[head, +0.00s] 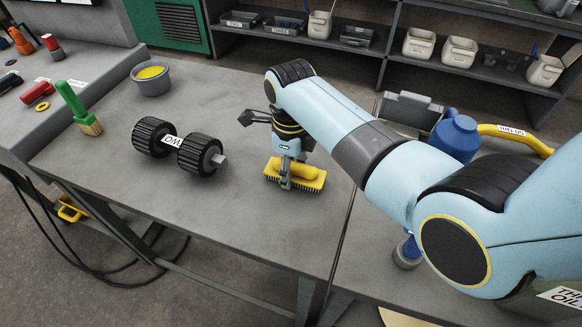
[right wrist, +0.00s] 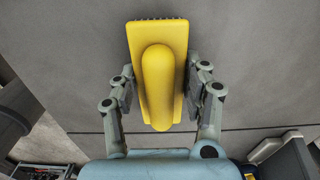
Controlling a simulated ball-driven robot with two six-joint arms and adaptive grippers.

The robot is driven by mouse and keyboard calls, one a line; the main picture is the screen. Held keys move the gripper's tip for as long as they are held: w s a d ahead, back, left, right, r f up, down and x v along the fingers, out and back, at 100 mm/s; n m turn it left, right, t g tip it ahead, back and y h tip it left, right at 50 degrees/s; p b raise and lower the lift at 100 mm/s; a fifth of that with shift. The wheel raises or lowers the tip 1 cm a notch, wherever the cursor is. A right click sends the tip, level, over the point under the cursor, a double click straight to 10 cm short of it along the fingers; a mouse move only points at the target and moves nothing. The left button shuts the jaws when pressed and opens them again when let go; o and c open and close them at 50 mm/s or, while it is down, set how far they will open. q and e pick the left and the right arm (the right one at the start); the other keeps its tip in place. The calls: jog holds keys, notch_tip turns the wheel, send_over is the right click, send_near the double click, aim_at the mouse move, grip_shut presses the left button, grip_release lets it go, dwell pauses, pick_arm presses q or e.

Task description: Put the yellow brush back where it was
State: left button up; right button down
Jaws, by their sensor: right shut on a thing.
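The yellow brush (head: 297,174) is at the right part of the grey table in the head view, bristles down, at or just above the top; I cannot tell if it touches. My right gripper (head: 287,183) comes down on it from above and is shut on its raised handle. In the right wrist view the brush (right wrist: 158,65) lies lengthwise between the two fingers (right wrist: 160,92), with its far end extending beyond them. My left gripper is not in view.
A black roller pair (head: 178,146) lies left of the brush on the table (head: 235,225). A grey bowl with yellow contents (head: 151,80) and a green-handled brush (head: 78,108) stand farther left. A blue container (head: 455,138) is to the right, behind my arm. The table's front middle is clear.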

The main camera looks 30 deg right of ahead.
jog(key=shift+f, duration=0.1)
jog(key=c, duration=0.6)
grip_release()
notch_tip(320, 180, up, 12)
jog(key=shift+r+p, duration=0.15)
jog(key=shift+p, duration=0.15)
